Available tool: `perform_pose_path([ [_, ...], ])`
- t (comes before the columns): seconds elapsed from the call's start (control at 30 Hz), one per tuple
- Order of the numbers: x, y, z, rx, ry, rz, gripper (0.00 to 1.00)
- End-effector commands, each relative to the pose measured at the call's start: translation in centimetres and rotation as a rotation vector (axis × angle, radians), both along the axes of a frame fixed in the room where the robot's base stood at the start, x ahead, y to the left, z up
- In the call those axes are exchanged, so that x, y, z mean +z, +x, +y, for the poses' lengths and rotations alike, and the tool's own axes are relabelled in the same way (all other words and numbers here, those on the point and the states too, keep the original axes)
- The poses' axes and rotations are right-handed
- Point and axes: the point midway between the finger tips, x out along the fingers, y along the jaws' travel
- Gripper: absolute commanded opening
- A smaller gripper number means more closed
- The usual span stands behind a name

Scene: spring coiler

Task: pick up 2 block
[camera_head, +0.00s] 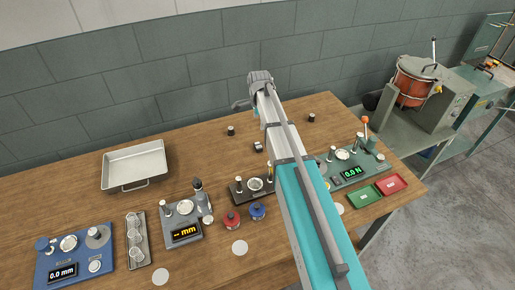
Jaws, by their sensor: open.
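My gripper (255,98) is at the far end of my raised arm, over the back of the wooden table near the wall. It is open, and I see nothing held in it, though the arm hides part of it. Small dark pieces with pale tops stand on the table: one left of the arm (230,131), one close beside the arm (258,147), and one right of it (311,117). All are apart from the gripper. Any number on them is too small to read, so I cannot tell which is the 2 block.
A metal tray (134,167) lies at the left. Gauges, including a blue one (73,258) and a grey one (184,220), line the front. Red (232,220) and blue (257,211) pieces stand mid-front. Green (364,196) and red (391,183) trays lie right. The back-left table is clear.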

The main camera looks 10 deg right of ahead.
Motion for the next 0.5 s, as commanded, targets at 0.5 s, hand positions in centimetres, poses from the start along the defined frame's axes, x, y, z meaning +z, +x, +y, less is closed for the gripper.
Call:
perform_pose_path([
  [0.5, -1.6, 0.0, 0.8, 0.011, 0.000, 0.000, 1.00],
])
